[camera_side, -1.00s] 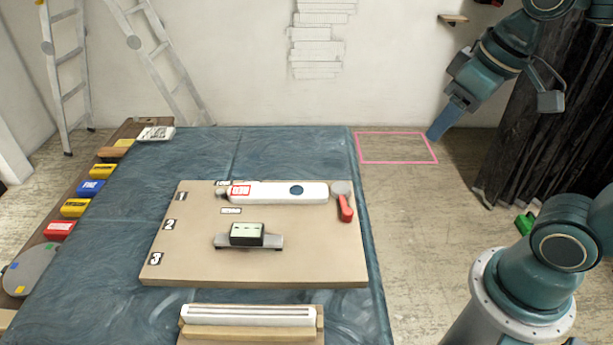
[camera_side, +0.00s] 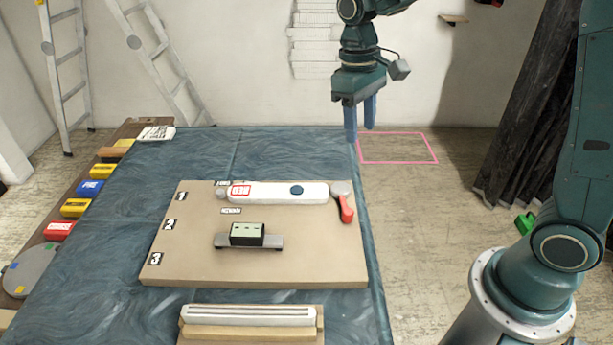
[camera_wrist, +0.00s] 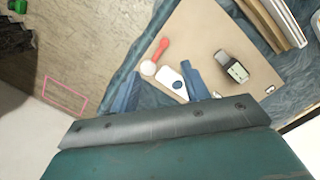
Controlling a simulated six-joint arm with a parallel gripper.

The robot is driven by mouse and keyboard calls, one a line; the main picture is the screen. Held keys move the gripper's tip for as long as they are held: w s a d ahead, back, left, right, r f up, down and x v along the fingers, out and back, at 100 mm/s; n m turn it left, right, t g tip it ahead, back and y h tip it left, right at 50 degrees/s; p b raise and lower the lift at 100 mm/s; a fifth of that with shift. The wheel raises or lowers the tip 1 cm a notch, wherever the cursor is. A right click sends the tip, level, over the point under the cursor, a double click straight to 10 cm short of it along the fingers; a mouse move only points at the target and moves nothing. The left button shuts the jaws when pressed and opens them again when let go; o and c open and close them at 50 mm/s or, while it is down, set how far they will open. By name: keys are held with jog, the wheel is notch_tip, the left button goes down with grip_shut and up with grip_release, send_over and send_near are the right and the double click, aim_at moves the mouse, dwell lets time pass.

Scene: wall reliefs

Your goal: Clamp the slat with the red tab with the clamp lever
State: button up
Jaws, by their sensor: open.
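The white slat with the red tab (camera_side: 272,192) lies at the top of the tan board (camera_side: 200,258), in the row marked 1. Its red-marked tab (camera_side: 240,190) is at the left end and a dark blue disc sits nearer the right end. The clamp lever (camera_side: 346,207), red with a grey pivot, is at the slat's right end, its red arm pointing toward the front. My gripper (camera_side: 361,122) is open and empty, fingers down, above the table's back right edge. In the wrist view the slat (camera_wrist: 168,78) and lever (camera_wrist: 156,55) show beyond the fingers (camera_wrist: 158,85).
A dark block on a grey bar (camera_side: 247,236) sits mid-board. A white slat in a wooden holder (camera_side: 250,315) lies in front. Coloured blocks (camera_side: 75,207) line the left shelf. A pink rectangle (camera_side: 398,148) marks the floor right of the table.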

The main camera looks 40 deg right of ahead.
aim_at(347, 210)
jog(key=w+f+g, duration=0.3)
jog(key=w+f, duration=0.3)
jog(key=f, duration=0.4)
jog(key=shift+a+f, duration=0.25)
jog(key=shift+a, duration=0.2)
jog(key=x, duration=1.3)
jog(key=shift+s+d+f, duration=0.1)
jog(key=shift+f, duration=0.25)
grip_shut()
